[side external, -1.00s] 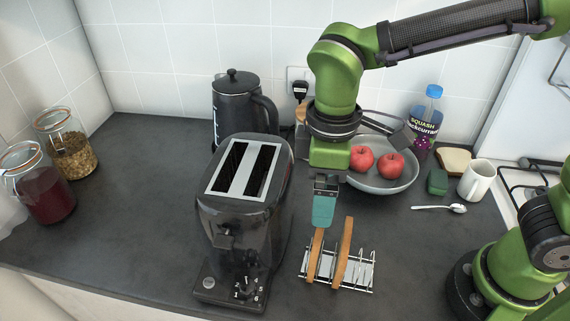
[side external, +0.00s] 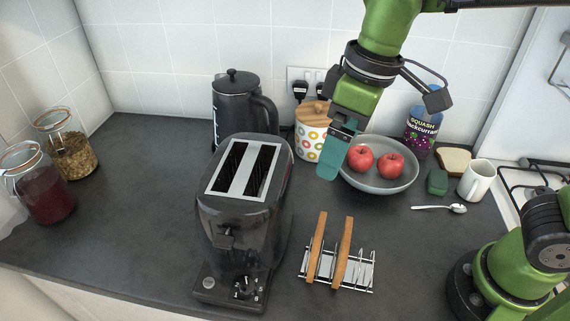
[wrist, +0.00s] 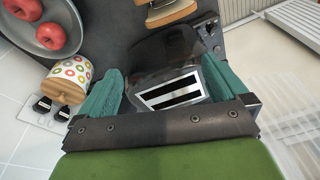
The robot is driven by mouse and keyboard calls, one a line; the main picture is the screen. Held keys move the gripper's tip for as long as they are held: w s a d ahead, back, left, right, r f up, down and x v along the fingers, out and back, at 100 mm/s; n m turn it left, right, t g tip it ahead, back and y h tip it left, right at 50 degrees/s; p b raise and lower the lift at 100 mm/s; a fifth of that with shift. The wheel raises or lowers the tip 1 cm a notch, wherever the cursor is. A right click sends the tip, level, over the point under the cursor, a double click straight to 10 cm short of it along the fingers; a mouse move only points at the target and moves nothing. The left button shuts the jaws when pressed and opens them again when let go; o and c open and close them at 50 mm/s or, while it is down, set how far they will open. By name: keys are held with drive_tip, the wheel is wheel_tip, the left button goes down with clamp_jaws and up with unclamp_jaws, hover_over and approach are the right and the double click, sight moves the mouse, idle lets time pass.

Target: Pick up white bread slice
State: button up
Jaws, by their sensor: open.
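A white bread slice (side external: 454,159) with a brown crust lies at the back right of the counter, behind the white mug. Two more bread slices, one on the left (side external: 316,248) and one on the right (side external: 342,253), stand upright in the wire toast rack (side external: 364,272); mostly their brown crusts show. My gripper (side external: 333,168) is open and empty, tilted, in the air in front of the patterned jar and left of the fruit bowl. In the wrist view its teal fingers (wrist: 162,80) are spread, with the toaster seen between them. The rack's bread (wrist: 172,12) shows at the top.
A black toaster (side external: 232,222) with two slots stands left of the rack. A kettle (side external: 240,105), a patterned jar (side external: 311,133), a bowl (side external: 385,184) of apples and a bottle (side external: 425,125) line the back. A mug (side external: 477,181), a green block (side external: 437,182) and a spoon (side external: 440,208) are at right.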

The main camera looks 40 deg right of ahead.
drive_tip(key=s+d+m+t, duration=0.1)
drive_tip(key=d+m+t, duration=0.1)
drive_tip(key=d, duration=0.3)
drive_tip(key=s+d+f+m+t, duration=0.1)
drive_tip(key=d+m, duration=0.3)
drive_tip(key=d, duration=0.1)
drive_tip(key=s+d+f+m+t, duration=0.1)
drive_tip(key=s+d+m+t, duration=0.1)
drive_tip(key=d+m, duration=0.1)
drive_tip(key=shift+d+f+t+y, duration=0.2)
drive_tip(key=shift+d+t+y, duration=0.15)
drive_tip(key=shift+d, duration=0.55)
drive_tip(key=shift+c, duration=0.3)
drive_tip(key=shift+d+r+m, duration=0.25)
drive_tip(key=shift+d+m, duration=0.05)
drive_tip(key=shift+c, duration=1.1)
drive_tip(key=c, duration=0.8)
drive_tip(key=r+m+g+h, duration=0.1)
drive_tip(key=m+g+h, duration=0.1)
drive_tip(key=m+g, duration=0.45)
hover_over(320, 229)
wheel_tip(320, 229, down, 11)
drive_tip(key=shift+w+a+f, duration=0.1)
drive_tip(key=shift+w+f, duration=0.05)
drive_tip(key=shift+f, duration=2.55)
